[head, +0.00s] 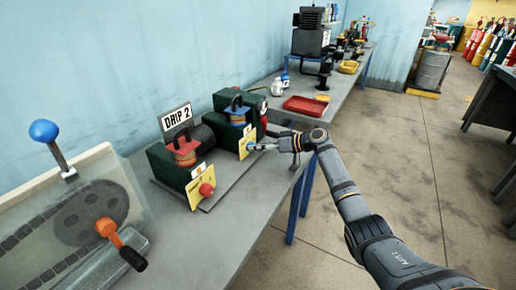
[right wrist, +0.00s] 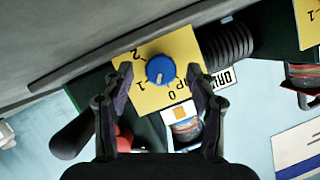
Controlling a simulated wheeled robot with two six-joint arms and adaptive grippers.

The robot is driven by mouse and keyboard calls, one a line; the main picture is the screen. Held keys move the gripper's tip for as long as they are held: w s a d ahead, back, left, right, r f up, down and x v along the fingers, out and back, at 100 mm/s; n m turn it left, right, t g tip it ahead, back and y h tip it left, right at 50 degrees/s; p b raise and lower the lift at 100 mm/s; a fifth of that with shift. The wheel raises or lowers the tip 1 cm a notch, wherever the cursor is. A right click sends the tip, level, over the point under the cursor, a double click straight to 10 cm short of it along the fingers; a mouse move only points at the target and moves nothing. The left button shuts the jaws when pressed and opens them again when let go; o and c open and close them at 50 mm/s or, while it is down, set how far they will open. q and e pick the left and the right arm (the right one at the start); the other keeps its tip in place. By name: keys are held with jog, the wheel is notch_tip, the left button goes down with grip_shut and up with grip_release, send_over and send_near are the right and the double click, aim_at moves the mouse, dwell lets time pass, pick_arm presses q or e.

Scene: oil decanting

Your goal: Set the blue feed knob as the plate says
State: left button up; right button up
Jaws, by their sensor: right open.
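The blue feed knob (right wrist: 160,70) sits on a yellow dial plate (right wrist: 183,48) in the right wrist view. The dial shows a 2 at upper left and a 0 at lower right. I cannot read the knob's setting surely. My right gripper (right wrist: 160,80) is open, with one finger on each side of the knob; contact is not clear. In the head view the right gripper (head: 256,147) is at the far unit's yellow plate (head: 243,141) and mostly hides the knob. My left gripper is out of view.
A machine with an orange lever (head: 108,229) and a blue ball handle (head: 44,131) stands at left. A red tray (head: 305,106) lies farther along the bench.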

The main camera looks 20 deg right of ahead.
jog(key=v, duration=1.1)
jog(key=shift+s+r, duration=0.1)
jog(key=shift+s, duration=0.05)
